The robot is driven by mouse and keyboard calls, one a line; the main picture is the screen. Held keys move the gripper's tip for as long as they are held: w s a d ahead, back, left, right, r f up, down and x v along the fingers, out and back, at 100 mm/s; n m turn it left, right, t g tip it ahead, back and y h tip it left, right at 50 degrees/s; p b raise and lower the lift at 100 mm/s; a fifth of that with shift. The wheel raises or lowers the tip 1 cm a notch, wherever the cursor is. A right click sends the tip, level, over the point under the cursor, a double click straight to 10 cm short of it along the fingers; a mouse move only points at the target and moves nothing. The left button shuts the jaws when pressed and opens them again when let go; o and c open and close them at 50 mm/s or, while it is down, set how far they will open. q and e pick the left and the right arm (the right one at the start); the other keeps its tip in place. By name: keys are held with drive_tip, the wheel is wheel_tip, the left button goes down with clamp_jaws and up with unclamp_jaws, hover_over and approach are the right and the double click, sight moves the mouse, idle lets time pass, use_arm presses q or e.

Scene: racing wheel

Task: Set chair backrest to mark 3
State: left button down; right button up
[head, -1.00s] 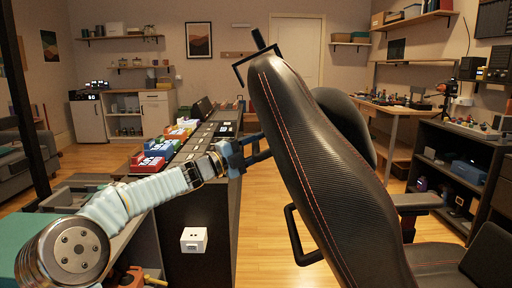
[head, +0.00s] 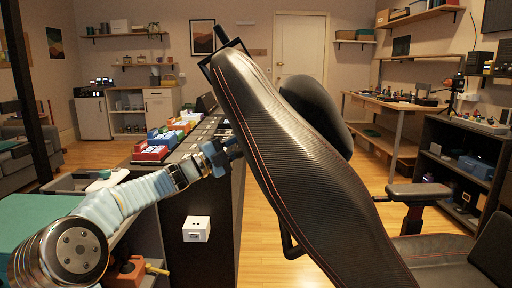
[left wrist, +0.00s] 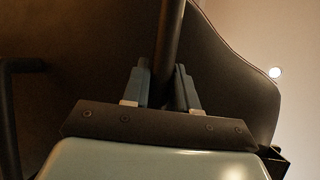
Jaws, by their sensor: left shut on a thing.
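The black chair backrest (head: 305,150) with red stitching leans back to the left in the head view. A black bar (head: 222,40) sticks up at its top left edge. The seat (head: 435,250) is at the lower right. My left gripper (head: 234,147) is at the rear side of the backrest, its tips partly hidden there. In the left wrist view my left gripper (left wrist: 161,88) is shut around a dark bar (left wrist: 169,38), with the dark backrest panel (left wrist: 228,75) behind. No numbered marks are readable. My right gripper is not in view.
A dark counter (head: 205,160) with colored bins (head: 158,147) stands left of the backrest, close to my left arm. An armrest (head: 418,192) and a dark shelf unit (head: 460,165) are on the right. Wooden floor (head: 262,225) shows between the counter and chair.

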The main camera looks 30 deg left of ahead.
use_arm(q)
drive_tip(key=s+a+f+n+t+b, duration=0.1)
drive_tip(key=s+a+f+b, duration=0.2)
drive_tip(key=a+f+b, duration=0.1)
drive_tip(key=s+a+f+n+t+b, duration=0.1)
drive_tip(key=s+a+f+b, duration=0.2)
drive_tip(key=a+f+b, duration=0.2)
wheel_tip(320, 180, down, 4)
drive_tip(key=shift+a+f+n+t+b, duration=0.2)
drive_tip(key=shift+a+n+t+b, duration=0.15)
drive_tip(key=shift+b, duration=0.75)
drive_tip(key=c, duration=1)
unclamp_jaws()
drive_tip(key=shift+w+d+r, duration=0.1)
drive_tip(key=shift+o, duration=0.2)
drive_tip(key=b+v, duration=0.5)
drive_tip(key=v, duration=0.2)
drive_tip(key=shift+s+f, duration=0.2)
